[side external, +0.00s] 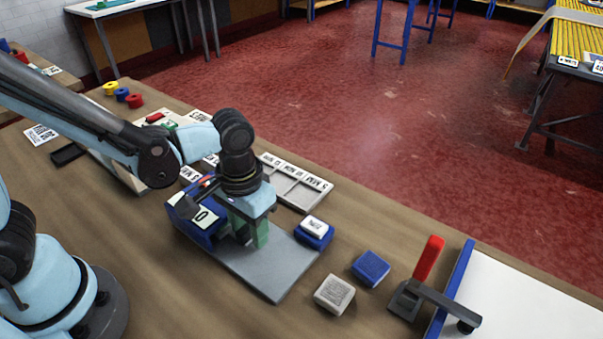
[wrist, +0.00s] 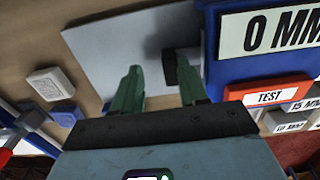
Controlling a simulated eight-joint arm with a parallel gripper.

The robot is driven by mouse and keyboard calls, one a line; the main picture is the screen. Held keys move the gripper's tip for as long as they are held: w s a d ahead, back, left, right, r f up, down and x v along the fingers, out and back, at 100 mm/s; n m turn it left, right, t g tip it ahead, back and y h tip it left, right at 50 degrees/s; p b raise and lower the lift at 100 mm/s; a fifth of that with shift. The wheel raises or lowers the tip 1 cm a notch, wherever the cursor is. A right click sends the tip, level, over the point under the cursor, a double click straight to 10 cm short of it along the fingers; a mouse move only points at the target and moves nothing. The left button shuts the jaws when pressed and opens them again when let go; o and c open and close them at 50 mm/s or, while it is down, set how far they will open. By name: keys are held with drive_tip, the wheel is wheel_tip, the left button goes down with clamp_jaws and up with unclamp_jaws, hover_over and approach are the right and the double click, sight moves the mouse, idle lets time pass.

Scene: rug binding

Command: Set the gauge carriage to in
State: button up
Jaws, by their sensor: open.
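The blue gauge block (side external: 193,232) stands at the left end of a grey plate (side external: 275,268). Its white label reads "0 MM" in the wrist view (wrist: 275,30). I take it as the gauge carriage or its housing; I cannot tell which. A dark knob (wrist: 169,68) on a short pale shaft sticks out from the block's side over the plate. My gripper (wrist: 158,92) points down at the plate with green fingers apart and nothing held. The knob shows just beyond the right finger; I cannot tell whether they touch. In the side view my gripper (side external: 250,232) hides part of the block.
A red "TEST" label (wrist: 268,95) sits beside the block. A white-topped blue block (side external: 313,232), a blue block (side external: 370,268) and a pale block (side external: 334,294) stand right of the plate. A red-handled lever (side external: 430,260) is farther right. A compartment tray (side external: 295,185) lies behind.

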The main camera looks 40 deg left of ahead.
drive_tip(key=shift+d+r, duration=0.15)
drive_tip(key=shift+d, duration=0.6)
wheel_tip(320, 180, up, 12)
drive_tip(key=w+a+r, duration=0.1)
drive_tip(key=w+a, duration=0.1)
drive_tip(key=a, duration=0.4)
drive_tip(key=w+a+r, duration=0.2)
drive_tip(key=w+a, duration=0.1)
drive_tip(key=a, duration=0.3)
drive_tip(key=shift+a, duration=0.35)
drive_tip(key=shift+w, duration=0.1)
drive_tip(key=s+d+f, duration=0.2)
drive_tip(key=s+d, duration=0.1)
drive_tip(key=d, duration=0.3)
drive_tip(key=s+d+f, duration=0.2)
drive_tip(key=d, duration=0.4)
drive_tip(key=shift+s+d+f, duration=0.1)
drive_tip(key=shift+f, duration=5.55)
